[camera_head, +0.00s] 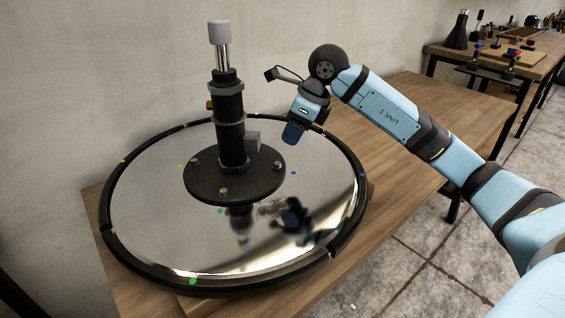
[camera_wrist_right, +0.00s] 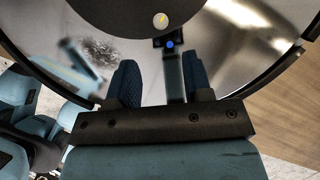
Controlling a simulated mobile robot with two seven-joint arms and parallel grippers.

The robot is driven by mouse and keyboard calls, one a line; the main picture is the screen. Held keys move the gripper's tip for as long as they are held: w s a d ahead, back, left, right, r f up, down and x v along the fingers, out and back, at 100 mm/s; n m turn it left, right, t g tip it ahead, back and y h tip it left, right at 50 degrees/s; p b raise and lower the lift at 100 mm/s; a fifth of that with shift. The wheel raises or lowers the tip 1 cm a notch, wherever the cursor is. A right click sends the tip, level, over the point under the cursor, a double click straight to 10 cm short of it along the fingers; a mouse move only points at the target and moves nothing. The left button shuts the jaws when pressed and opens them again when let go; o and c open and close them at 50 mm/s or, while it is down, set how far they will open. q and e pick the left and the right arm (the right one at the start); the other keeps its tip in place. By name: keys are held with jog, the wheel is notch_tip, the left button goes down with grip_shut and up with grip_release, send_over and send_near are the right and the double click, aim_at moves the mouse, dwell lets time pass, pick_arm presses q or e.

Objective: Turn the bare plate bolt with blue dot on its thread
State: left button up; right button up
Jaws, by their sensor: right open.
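A round mirror-like disc with a black rim (camera_head: 112,238) lies on a wooden table. A black column stands in its middle on a round black plate (camera_head: 250,186) with several silvery bolts. One bolt (camera_head: 277,164) sits at the plate's right edge, near a blue dot (camera_head: 293,173) on the disc. My right gripper (camera_head: 293,133) points down, open and empty, above the disc, behind and right of that bolt. In the right wrist view a bolt head (camera_wrist_right: 160,20) and a blue dot (camera_wrist_right: 170,44) show beyond my open fingers (camera_wrist_right: 160,62). My left gripper is out of view.
Other dots on the disc are green and yellow. The table (camera_head: 415,120) is bare to the right. A workbench with tools (camera_head: 505,60) stands far right.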

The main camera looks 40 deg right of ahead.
aim_at(277, 164)
jog(key=b+x, duration=0.2)
jog(key=x, duration=0.7)
jog(key=shift+f, duration=0.15)
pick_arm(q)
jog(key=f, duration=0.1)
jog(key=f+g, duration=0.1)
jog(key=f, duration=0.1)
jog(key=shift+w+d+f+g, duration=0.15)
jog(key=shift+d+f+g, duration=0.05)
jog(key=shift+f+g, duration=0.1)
pick_arm(e)
grip_shut()
